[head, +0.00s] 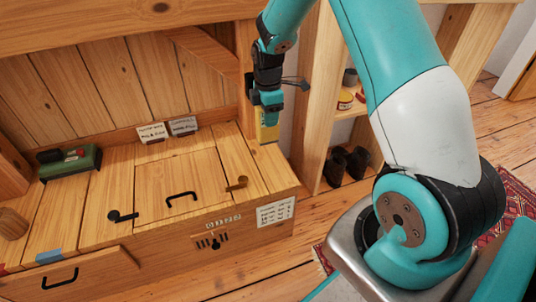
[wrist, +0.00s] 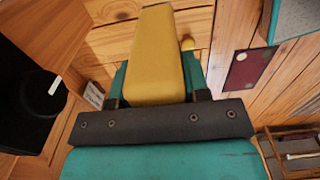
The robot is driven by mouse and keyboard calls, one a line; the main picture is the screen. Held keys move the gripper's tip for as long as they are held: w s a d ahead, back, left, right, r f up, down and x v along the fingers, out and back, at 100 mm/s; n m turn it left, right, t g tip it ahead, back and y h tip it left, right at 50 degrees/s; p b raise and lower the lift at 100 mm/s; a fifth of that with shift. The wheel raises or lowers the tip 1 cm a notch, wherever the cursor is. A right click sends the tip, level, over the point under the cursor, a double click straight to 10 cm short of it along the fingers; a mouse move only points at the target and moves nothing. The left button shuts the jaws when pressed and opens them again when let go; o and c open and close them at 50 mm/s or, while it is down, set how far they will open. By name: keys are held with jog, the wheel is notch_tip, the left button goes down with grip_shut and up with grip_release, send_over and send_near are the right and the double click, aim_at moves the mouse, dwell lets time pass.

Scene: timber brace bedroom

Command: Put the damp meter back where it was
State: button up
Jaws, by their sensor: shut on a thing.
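The damp meter appears as a yellow block (head: 267,131) hanging below my gripper (head: 267,101) in the head view. My gripper is shut on it. In the wrist view the yellow block (wrist: 157,55) sticks out lengthwise between the two teal fingers of my gripper (wrist: 158,88). In the head view the block is at the back right part of the wooden bench chest (head: 210,215), beside the timber post (head: 244,85). I cannot tell whether its lower end touches the chest top.
A green box-like tool (head: 72,163) lies on the chest's left. Two small cards (head: 152,133) (head: 183,126) stand at the back. Shelves with tins (head: 345,100) and dark boots (head: 347,165) stand right.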

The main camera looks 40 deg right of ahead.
notch_tip(320, 180, down, 12)
jog(key=b, duration=0.3)
jog(key=o, duration=1)
